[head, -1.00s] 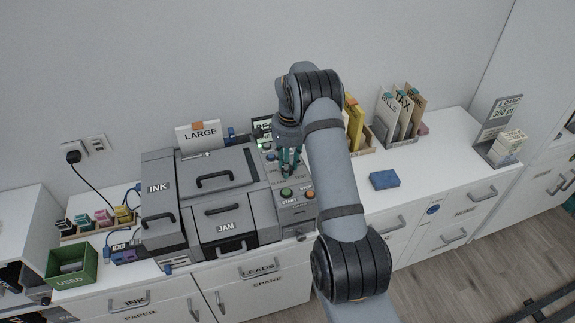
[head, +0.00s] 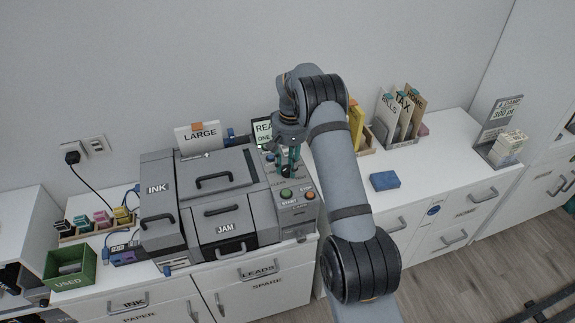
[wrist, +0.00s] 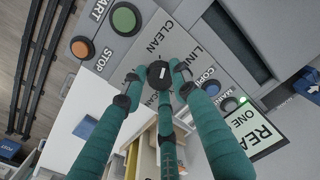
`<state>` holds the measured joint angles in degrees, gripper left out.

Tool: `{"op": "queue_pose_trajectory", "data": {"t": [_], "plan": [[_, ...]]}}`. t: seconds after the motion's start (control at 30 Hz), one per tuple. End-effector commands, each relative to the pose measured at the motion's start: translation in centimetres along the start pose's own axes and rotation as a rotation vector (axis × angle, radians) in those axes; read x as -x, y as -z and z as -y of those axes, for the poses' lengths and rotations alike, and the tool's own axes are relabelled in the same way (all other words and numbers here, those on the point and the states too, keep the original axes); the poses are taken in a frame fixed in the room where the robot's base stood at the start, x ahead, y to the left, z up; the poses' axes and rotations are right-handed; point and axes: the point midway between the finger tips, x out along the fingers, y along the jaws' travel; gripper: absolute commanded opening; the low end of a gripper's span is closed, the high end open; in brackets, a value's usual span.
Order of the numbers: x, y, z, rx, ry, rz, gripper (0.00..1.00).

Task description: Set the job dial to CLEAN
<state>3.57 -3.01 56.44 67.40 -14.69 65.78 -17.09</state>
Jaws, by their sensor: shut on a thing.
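The printer's control panel (head: 296,203) carries a black dial (wrist: 159,76) with a white mark, seen close up in the wrist view. The label CLEAN (wrist: 158,36) is printed above the dial in that picture, with another label starting LIN (wrist: 192,52) to its right. The dial's mark points roughly up the picture, but I cannot tell exactly which label it meets. My gripper (wrist: 160,82) is shut on the dial, its teal fingers around the rim. In the head view my gripper (head: 289,166) is over the panel and hides the dial.
A green START button (wrist: 123,19) and an orange STOP button (wrist: 82,47) lie near the dial. A blue button (wrist: 212,87) is on the other side, beside the lit screen (wrist: 252,129). A blue box (head: 384,180) lies on the desk to the right.

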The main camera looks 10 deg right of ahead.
Motion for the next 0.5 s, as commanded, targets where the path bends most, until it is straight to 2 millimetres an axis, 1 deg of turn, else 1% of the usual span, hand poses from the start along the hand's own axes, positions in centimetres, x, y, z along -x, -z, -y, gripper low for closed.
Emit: {"op": "queue_pose_trajectory", "data": {"t": [0.2, 0.5], "plan": [[0.10, 0.10, 0.02, 0.137, 0.000, 0.004, 0.02], [0.08, 0.10, 0.08, 0.234, 0.001, 0.009, 0.02]]}}
